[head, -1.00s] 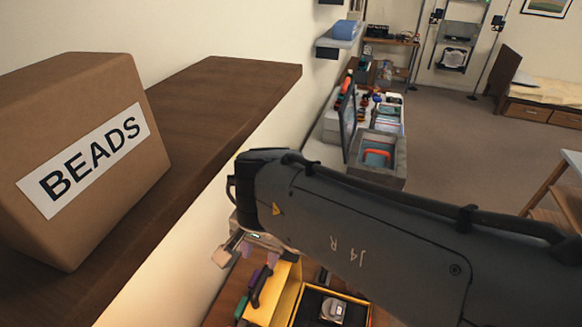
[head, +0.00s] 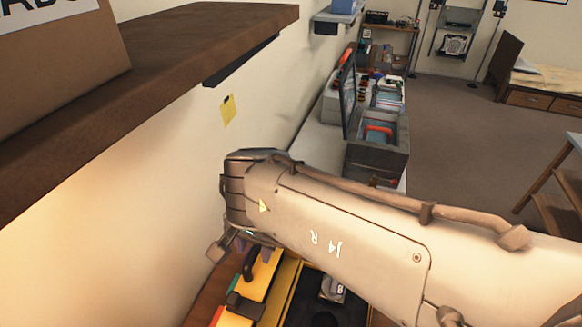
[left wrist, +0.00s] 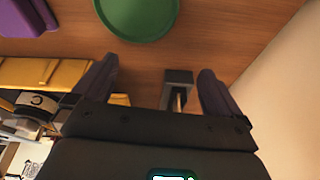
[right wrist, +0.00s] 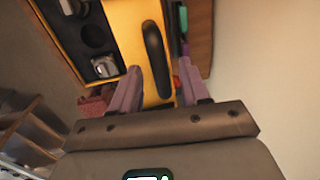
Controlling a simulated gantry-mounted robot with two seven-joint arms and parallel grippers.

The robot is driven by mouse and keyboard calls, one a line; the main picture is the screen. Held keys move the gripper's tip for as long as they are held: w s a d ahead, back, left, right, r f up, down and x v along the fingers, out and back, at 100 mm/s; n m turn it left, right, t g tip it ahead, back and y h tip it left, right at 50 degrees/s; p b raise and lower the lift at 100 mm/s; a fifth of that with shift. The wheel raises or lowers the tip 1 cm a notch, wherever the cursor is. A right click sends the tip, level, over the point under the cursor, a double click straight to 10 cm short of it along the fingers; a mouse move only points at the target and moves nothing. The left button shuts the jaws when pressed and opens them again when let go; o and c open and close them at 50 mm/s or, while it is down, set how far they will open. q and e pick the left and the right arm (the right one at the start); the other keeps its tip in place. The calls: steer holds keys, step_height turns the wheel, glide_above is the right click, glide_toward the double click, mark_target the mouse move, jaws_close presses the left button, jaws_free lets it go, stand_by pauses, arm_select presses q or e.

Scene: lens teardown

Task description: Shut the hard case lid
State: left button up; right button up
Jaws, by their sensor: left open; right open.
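The yellow hard case is open, with dark foam (head: 303,302) showing inside. Its yellow panel (head: 262,277) with a black handle (right wrist: 156,60) stands to the left of the foam; the panel's exact tilt is unclear. A silver-grey part (right wrist: 104,67) sits in the foam. My right gripper (right wrist: 159,76) is open, its purple fingers on either side of the view of the panel and handle, with nothing held; touch cannot be told. In the head view my right arm hides part of the case. My left gripper (left wrist: 155,72) is open and empty above the wooden tabletop, with a yellow edge (left wrist: 45,71) to its left.
A green round tray (left wrist: 138,14) and a purple item (left wrist: 30,18) lie on the table. A dark grey bracket-like object (left wrist: 178,80) shows between my left fingers. The wall is close on the right in both wrist views. A brown shelf (head: 170,70) holds a cardboard box (head: 65,65).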

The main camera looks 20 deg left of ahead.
arm_select(q)
steer(key=shift+d, duration=0.15)
arm_select(e)
jaws_close()
stand_by(0.4)
arm_select(q)
steer(key=shift+f, duration=0.25)
arm_select(e)
steer(key=shift+d+y, duration=0.3)
steer(key=shift+d, duration=0.4)
arm_select(q)
steer(key=shift+a+f+b, duration=0.2)
steer(key=shift+f+b, duration=0.15)
steer(key=shift+b, duration=0.2)
steer(key=shift+d+f, duration=0.1)
steer(key=shift+d, duration=0.1)
arm_select(e)
steer(key=s+d+f, duration=0.1)
steer(key=d+f, duration=0.1)
steer(key=d, duration=1.3)
steer(key=shift+d+y, duration=0.3)
steer(key=shift+y, duration=0.1)
arm_select(q)
steer(key=shift+a, duration=0.15)
arm_select(e)
steer(key=shift+f, duration=0.1)
